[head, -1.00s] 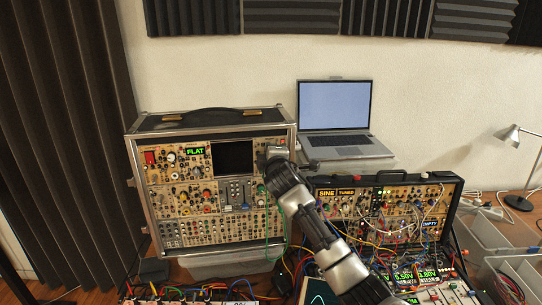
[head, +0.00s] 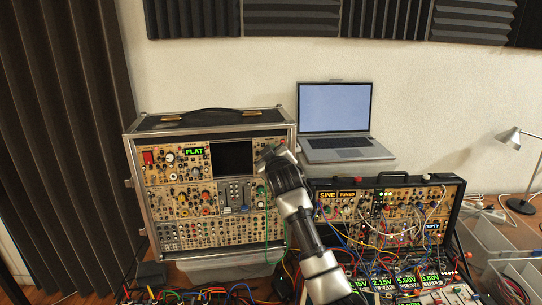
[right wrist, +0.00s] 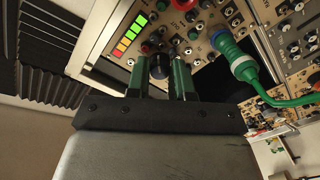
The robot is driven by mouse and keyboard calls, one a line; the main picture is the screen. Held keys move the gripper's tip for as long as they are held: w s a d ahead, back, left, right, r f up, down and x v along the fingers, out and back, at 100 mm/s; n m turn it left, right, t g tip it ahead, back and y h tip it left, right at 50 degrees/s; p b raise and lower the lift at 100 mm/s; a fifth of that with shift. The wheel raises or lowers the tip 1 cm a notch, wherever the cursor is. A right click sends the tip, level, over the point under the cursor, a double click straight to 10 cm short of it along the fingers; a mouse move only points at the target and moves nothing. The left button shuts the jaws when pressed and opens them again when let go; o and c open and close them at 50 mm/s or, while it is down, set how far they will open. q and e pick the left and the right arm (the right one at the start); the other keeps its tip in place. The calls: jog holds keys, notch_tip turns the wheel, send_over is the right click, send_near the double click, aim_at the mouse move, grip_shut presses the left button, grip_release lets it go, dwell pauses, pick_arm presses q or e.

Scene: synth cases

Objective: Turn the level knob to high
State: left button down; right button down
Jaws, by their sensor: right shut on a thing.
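My right gripper (head: 266,156) is at the right edge of the large synth case (head: 210,134), against its upper panel. In the right wrist view the two green-padded fingers of this gripper (right wrist: 161,78) stand on either side of a dark round knob (right wrist: 160,64) and are shut on it. The knob's pointer and markings cannot be made out. Beside it, a level meter (right wrist: 129,36) has green, yellow and red-orange segments lit. In the head view my gripper and arm hide the knob. My left gripper is not in view.
A green plug with its cable (right wrist: 238,62) sits close to the fingers in the right wrist view. A smaller synth case (head: 385,177) with many patch cables stands right of my arm. A laptop (head: 345,142) is behind.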

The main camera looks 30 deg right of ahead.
jog(key=shift+f+m, duration=0.15)
jog(key=shift+m, duration=0.35)
jog(key=c, duration=1)
grip_release()
jog(key=b+v, duration=0.3)
jog(key=v, duration=0.7)
jog(key=shift+s+a+b, duration=0.2)
jog(key=shift+s+b, duration=0.1)
jog(key=shift+s, duration=0.05)
